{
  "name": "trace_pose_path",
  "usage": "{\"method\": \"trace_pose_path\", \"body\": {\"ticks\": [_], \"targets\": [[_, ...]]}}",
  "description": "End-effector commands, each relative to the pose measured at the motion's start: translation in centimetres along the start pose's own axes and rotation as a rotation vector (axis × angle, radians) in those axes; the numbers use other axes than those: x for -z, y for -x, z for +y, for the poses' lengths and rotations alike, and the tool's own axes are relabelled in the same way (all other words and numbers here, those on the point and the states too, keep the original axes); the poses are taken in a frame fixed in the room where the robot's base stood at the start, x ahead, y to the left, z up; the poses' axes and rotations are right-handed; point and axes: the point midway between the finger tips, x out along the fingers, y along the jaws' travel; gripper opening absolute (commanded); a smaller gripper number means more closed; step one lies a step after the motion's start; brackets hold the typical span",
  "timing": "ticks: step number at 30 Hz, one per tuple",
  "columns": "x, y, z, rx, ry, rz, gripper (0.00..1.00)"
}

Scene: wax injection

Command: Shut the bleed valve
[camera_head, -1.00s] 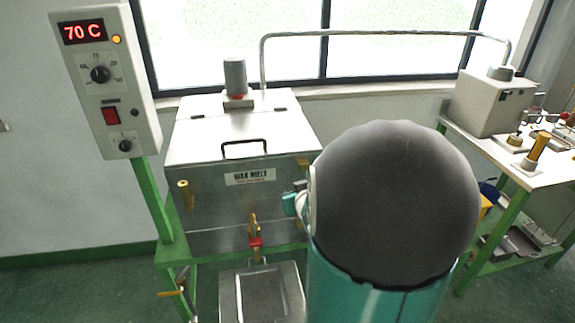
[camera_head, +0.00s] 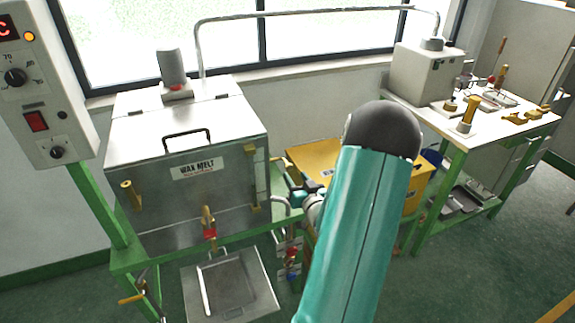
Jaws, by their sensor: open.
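No label marks the bleed valve, so I cannot tell which valve it is. A brass valve with a red part (camera_head: 209,232) sits on the lower front of the wax melt tank (camera_head: 232,172). A valve with a red handle (camera_head: 292,252) is low on the pipework right of the tank. A yellow lever (camera_head: 131,298) shows at the lower left. My gripper (camera_head: 296,190) is small in view, just right of the tank, in front of a yellow box. It is open, and my teal forearm hides part of it. I see nothing between its fingers.
A metal tray (camera_head: 235,286) is below the tank's front valve. The control box (camera_head: 38,100) stands at the left. A yellow box (camera_head: 318,160) is behind my arm. A white bench (camera_head: 450,128) with a grey machine (camera_head: 425,72) is at the right. Open floor lies at the lower right.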

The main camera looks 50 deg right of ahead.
Motion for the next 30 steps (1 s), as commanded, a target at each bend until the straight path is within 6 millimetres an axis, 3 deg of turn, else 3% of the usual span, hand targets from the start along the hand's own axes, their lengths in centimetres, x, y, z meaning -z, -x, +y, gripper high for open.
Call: {"method": "trace_pose_path", "body": {"ticks": [6, 12, 23, 24, 30], "targets": [[0.0, -4.4, 0.1, 0.002, 0.0, -0.001, 0.45], [0.0, -7.2, 0.1, 0.0, 0.001, -0.001, 0.45], [0.0, -8.0, 0.1, 0.0, 0.001, -0.002, 0.45], [0.0, -8.0, 0.1, 0.0, 0.001, -0.002, 0.43], [0.0, -8.0, 0.1, 0.0, 0.001, -0.002, 0.04]]}}
